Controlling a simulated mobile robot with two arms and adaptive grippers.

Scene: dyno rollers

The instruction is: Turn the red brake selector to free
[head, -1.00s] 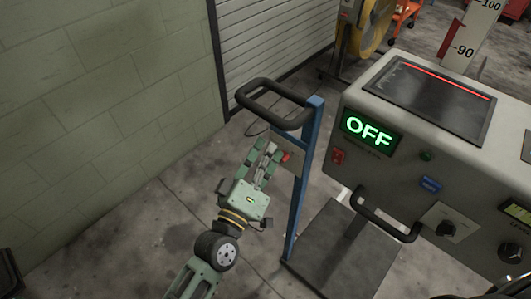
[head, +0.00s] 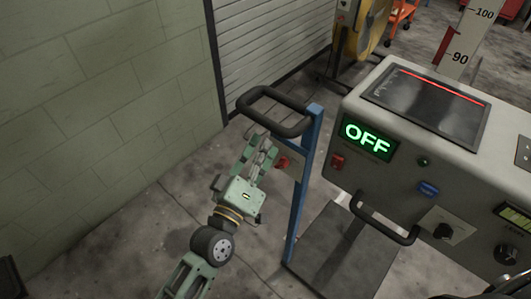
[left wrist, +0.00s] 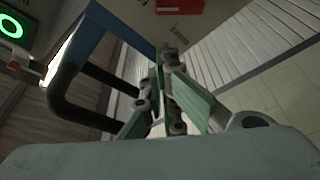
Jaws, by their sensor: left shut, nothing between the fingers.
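The red selector (head: 283,162) sits on a small pale plate (head: 294,170) fixed to the blue post of a stand with a black loop handle. In the left wrist view a red block (left wrist: 180,6) on a pale plate shows at the top edge, cut off by the frame. Which position the selector points to cannot be read. My left gripper (head: 264,143) is shut and empty, just left of the selector, with a small gap seeming to lie between them. Its fingertips (left wrist: 172,58) also show below the red block in the wrist view. My right gripper is not in view.
The grey console (head: 400,165) at right has a green OFF display (head: 367,137), a separate red switch (head: 337,162), a blue button (head: 428,188) and black knobs. The black loop handle (head: 272,92) hangs above my gripper. Open floor lies at left, before the block wall.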

